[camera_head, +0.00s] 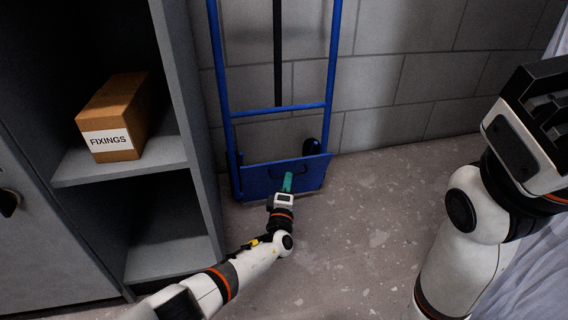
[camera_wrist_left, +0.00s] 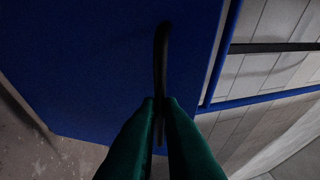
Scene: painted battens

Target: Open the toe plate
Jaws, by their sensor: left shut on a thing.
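The blue toe plate (camera_head: 310,172) is at the foot of a blue hand truck (camera_head: 331,75) that stands against the wall. The plate looks folded up or tilted steeply against the frame. My left gripper (camera_head: 288,178) reaches its front. In the left wrist view the green fingers of my left gripper (camera_wrist_left: 159,108) are shut on a dark handle (camera_wrist_left: 161,50) on the toe plate (camera_wrist_left: 85,60).
A grey shelf unit (camera_head: 185,90) stands close on the left, holding a cardboard box (camera_head: 120,112) labelled FIXINGS. A block wall (camera_head: 410,70) is behind the hand truck. The concrete floor (camera_head: 350,220) before and right of the plate is clear. A pale sheet hangs at the far right.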

